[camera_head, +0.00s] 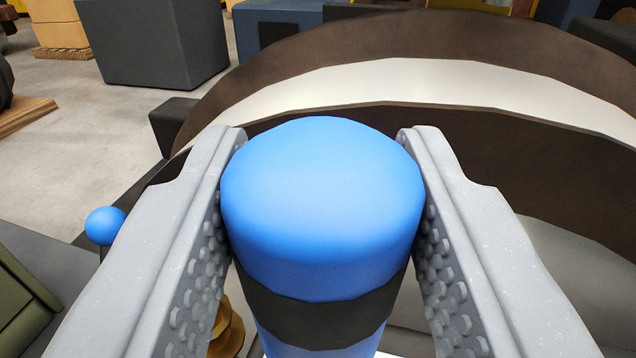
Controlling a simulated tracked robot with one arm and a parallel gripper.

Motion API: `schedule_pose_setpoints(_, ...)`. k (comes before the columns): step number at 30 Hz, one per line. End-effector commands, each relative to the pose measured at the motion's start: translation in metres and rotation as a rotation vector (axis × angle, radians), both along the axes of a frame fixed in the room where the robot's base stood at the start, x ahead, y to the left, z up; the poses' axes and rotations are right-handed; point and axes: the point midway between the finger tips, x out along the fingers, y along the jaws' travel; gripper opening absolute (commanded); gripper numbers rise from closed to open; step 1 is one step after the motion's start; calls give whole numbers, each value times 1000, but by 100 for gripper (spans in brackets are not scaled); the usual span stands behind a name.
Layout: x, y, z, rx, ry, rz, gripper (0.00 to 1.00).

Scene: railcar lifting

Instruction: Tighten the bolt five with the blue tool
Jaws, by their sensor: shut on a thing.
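My gripper (321,140) fills the front of the view, with one grey textured finger on each side. It is shut on the blue tool (320,205), a thick blue cylinder with a rounded top and a black band. The tool's lower end is hidden below the frame. No bolt can be made out; the tool and fingers cover the area under them. A small blue ball (105,225) shows left of the left finger; what it belongs to is not clear.
A large brown wheel-like round part with a white band (420,85) stands close behind the tool. A brass-coloured part (228,330) shows beside the tool's lower left. A dark grey box (155,40) stands on the floor at the back left. Grey floor (70,115) is open at the left.

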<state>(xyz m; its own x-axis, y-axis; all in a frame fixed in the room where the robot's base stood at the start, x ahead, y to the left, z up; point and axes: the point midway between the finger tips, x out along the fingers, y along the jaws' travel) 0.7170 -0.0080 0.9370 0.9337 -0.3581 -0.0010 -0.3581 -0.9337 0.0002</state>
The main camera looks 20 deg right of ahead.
Motion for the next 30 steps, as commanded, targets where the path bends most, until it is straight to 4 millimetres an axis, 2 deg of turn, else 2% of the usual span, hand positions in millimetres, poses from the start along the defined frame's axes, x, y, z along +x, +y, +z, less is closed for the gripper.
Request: schedule_pose_setpoints(30, 0, -1, -7, -1, -2, -1, 9)
